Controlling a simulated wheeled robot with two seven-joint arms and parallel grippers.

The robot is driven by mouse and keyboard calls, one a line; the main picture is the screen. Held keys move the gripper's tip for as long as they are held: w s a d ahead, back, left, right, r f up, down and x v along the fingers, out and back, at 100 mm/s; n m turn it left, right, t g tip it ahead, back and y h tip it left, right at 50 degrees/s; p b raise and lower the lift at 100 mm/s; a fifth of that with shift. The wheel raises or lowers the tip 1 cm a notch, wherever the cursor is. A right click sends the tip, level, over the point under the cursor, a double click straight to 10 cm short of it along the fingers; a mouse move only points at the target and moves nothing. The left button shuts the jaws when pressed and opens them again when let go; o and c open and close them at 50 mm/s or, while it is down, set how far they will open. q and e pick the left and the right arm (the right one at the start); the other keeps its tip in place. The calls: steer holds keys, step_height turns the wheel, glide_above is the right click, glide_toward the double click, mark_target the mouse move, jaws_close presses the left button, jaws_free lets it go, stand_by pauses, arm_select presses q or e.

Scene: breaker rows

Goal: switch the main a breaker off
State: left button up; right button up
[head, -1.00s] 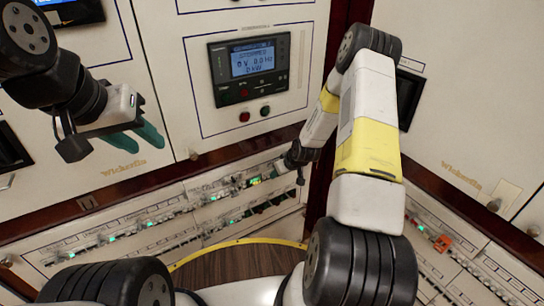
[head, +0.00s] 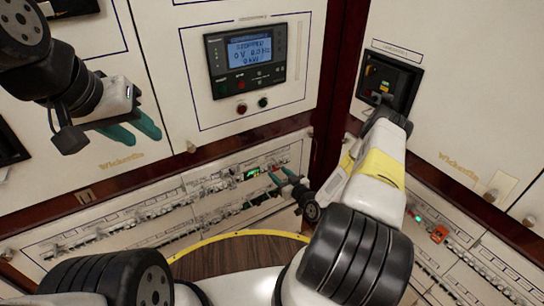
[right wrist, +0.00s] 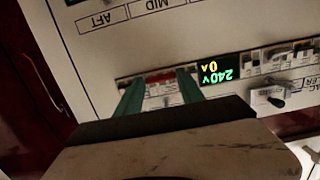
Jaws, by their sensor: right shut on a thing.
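A row of breakers (head: 215,185) runs along the sloping panel at lower centre. My right gripper (head: 286,177) is at the right end of this row, beside a small lit green meter (head: 252,173). In the right wrist view its two green fingers (right wrist: 160,92) stand apart on either side of a wide breaker with a red strip (right wrist: 160,78) and are shut on it. The meter (right wrist: 216,73) beside it reads 240 V and 0 A. I cannot read which breaker is main A. My left gripper (head: 140,131) is open and empty in front of the left cabinet.
A controller screen (head: 250,50) is on the cabinet above, with a red button (head: 242,109) and a dark button below it. A dark-framed panel (head: 388,82) is on the right wall. More switches line the right lower panel, with an orange device (head: 439,233).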

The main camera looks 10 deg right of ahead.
steer(key=shift+w+f+t, duration=0.1)
steer(key=shift+f+t, duration=0.05)
steer(key=shift+t, duration=0.35)
steer(key=o, duration=1.4)
steer(key=shift+c, duration=0.2)
steer(key=v, duration=0.7)
steer(key=shift+s+d, duration=0.25)
steer(key=shift+s, duration=0.1)
